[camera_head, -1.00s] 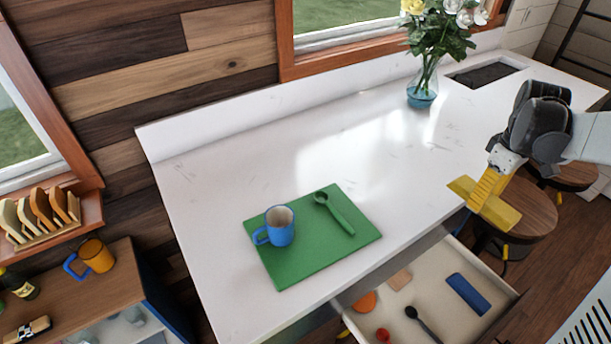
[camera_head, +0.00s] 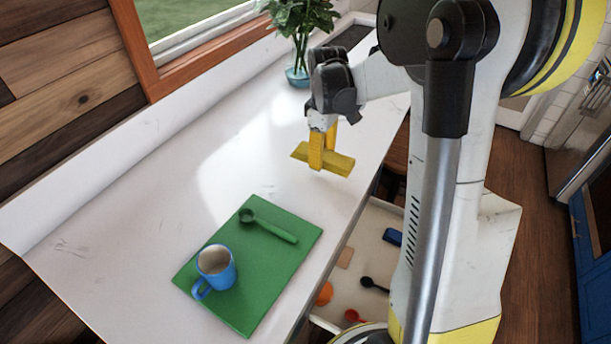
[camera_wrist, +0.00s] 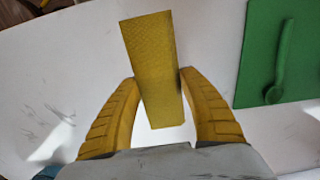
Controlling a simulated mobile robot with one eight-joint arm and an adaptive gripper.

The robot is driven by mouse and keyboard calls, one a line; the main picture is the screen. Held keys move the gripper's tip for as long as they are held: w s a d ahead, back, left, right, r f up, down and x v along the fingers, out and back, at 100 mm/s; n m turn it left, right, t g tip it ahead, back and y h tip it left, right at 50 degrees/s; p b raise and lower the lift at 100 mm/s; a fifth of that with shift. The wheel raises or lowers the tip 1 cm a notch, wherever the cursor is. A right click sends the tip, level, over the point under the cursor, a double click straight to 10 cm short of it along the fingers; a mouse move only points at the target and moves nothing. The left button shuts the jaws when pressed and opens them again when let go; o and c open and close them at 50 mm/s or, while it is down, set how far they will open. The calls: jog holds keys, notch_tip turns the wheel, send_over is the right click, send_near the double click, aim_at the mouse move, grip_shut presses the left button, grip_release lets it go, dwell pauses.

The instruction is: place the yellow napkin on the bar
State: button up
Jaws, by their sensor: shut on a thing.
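The yellow napkin (camera_head: 338,164) is a flat folded strip held in my gripper (camera_head: 322,150). In the wrist view the napkin (camera_wrist: 148,45) sits between the two yellow fingers of my gripper (camera_wrist: 160,95), which are shut on it. The bar (camera_head: 150,190) is a long white marbled counter. My gripper and the napkin are over the bar, toward its right edge in the head view. I cannot tell whether the napkin touches the surface.
A green board (camera_head: 250,290) on the bar carries a blue mug (camera_head: 217,268) and a green spoon (camera_head: 268,228). A vase of flowers (camera_head: 298,75) stands farther back. An open drawer (camera_head: 350,285) holds several items.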

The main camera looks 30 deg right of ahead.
aim_at(309, 177)
jog(key=a, duration=0.1)
jog(key=w+a+f, duration=0.1)
jog(key=a+f, duration=0.1)
jog(key=shift+w, duration=0.25)
jog(key=shift+f+b, duration=0.7)
jog(key=shift+f, duration=1.35)
jog(key=shift+f, duration=0.15)
jog(key=o, duration=1.1)
jog(key=shift+c, duration=0.2)
